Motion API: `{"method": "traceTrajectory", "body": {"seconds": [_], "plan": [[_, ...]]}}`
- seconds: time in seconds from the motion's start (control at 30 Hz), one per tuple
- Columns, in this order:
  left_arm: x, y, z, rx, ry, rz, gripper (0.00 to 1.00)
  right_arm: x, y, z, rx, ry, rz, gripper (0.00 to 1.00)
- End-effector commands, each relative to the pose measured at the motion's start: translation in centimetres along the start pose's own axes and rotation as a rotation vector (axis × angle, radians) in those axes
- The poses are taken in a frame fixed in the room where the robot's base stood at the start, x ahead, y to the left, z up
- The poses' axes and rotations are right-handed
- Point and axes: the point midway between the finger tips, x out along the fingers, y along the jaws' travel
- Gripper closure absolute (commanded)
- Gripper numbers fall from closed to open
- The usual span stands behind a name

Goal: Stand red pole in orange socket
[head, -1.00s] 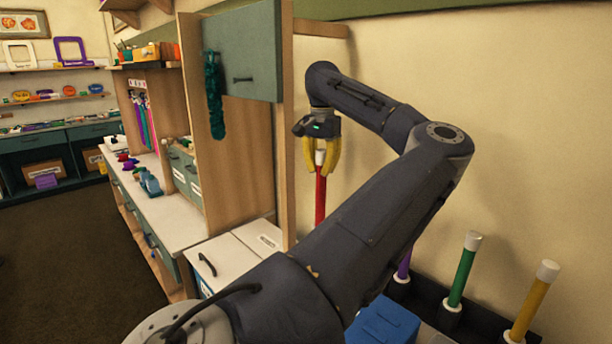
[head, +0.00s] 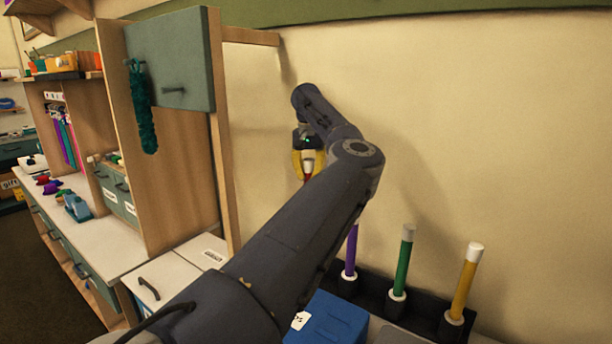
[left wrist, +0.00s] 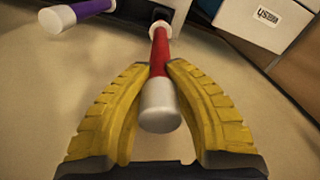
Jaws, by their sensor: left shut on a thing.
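My left gripper (head: 307,174) has yellow fingers and is in front of the wall in the head view. It is shut on the red pole (left wrist: 159,60), just below its pale grey cap; its fingers (left wrist: 160,72) hug both sides in the left wrist view. The pole runs away from the wrist camera to a white ring near a small dark shape; I cannot tell whether the pole's far end touches anything. In the head view my arm hides most of the pole. I do not make out the orange socket. My right gripper is out of view.
A dark rack (head: 378,302) along the wall holds upright purple (head: 351,250), green (head: 403,262) and yellow (head: 464,286) poles. A blue box (head: 338,322) stands in front. A wooden cabinet (head: 172,190) and white-topped counter (head: 105,238) are at left.

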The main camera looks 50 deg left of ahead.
Motion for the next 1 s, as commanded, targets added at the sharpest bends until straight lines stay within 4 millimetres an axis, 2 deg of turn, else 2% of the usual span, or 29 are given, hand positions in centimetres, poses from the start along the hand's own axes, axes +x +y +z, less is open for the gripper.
{"method": "traceTrajectory", "body": {"seconds": [0.6,1.0], "plan": [[3.0,0.0,0.1,0.0,0.0,-0.001,1.0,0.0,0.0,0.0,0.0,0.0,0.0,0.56],[3.3,0.0,0.1,0.0,0.001,0.0,1.0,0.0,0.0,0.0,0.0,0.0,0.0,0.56]]}}
